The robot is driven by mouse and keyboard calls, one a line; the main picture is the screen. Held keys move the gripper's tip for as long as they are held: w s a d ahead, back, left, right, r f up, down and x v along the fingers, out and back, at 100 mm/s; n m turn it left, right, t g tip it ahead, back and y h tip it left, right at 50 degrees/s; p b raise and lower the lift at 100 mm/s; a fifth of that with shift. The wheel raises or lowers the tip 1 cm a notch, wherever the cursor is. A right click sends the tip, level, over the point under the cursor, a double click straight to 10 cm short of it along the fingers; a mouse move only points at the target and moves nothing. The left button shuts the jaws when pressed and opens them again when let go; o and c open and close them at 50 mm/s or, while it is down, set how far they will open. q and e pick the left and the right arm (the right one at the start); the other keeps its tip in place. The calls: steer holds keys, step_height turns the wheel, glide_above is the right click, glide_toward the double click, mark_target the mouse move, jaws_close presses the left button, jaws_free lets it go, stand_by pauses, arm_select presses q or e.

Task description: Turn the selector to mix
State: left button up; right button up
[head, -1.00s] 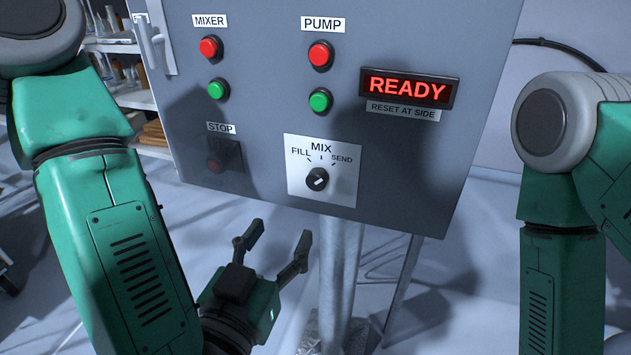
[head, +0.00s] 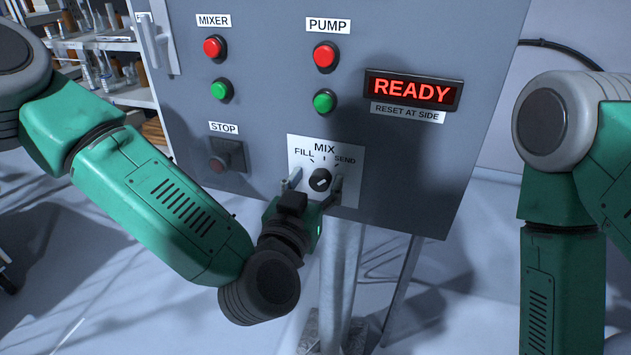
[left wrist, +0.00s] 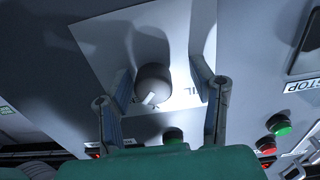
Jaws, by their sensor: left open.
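The selector (head: 320,180) is a round black knob with a white pointer mark, on a white plate (head: 348,196) labelled FILL, MIX and SEND. Its mark slants up and right, toward the SEND side. My left gripper (head: 317,181) is open, with one finger on each side of the knob. In the left wrist view the knob (left wrist: 153,84) sits between the two spread fingers (left wrist: 163,92), with gaps showing on both sides. The plate's lettering is partly hidden there. My right arm stands at the right of the head view; its gripper is out of frame.
The grey panel carries red and green MIXER buttons (head: 213,47), PUMP buttons (head: 325,55), a STOP button (head: 219,163) left of the plate, and a READY display (head: 412,90). A metal post (head: 340,260) stands below the panel. Shelves (head: 120,50) are behind at left.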

arm_select(q)
steer(key=shift+d, duration=0.5)
jaws_close()
steer(key=shift+a, duration=0.15)
steer(key=shift+n, duration=0.3)
steer(key=n, duration=0.3)
steer(key=shift+n+p, duration=0.3)
steer(key=shift+p, duration=0.1)
steer(key=shift+n, duration=2.3)
